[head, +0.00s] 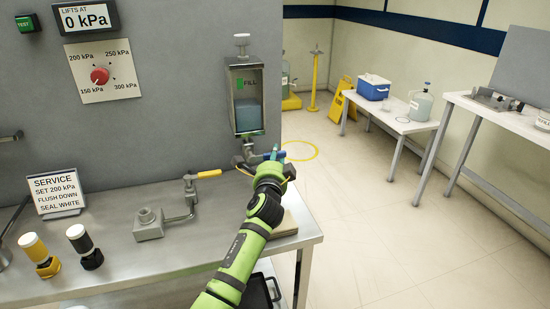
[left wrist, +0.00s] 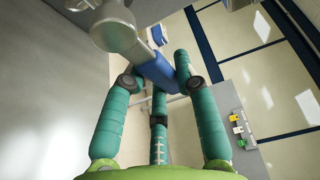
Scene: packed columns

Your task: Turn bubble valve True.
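The clear vessel (head: 247,95) marked FILL is fixed to the grey panel and holds bluish liquid. Under it is a grey metal valve body (head: 245,153) with a blue lever handle (head: 270,156). My left gripper (head: 275,160) is at this handle and partly covers it. In the left wrist view, the blue handle (left wrist: 158,72) lies among the teal fingers of my left gripper (left wrist: 158,82). The fingers lean inward around it; whether they press on it is unclear. The metal valve body (left wrist: 115,30) is above. My right gripper is not in view.
A yellow-handled valve (head: 208,174) sits left on the steel bench (head: 130,262). The panel has a red dial (head: 100,76) and a 0 kPa display.

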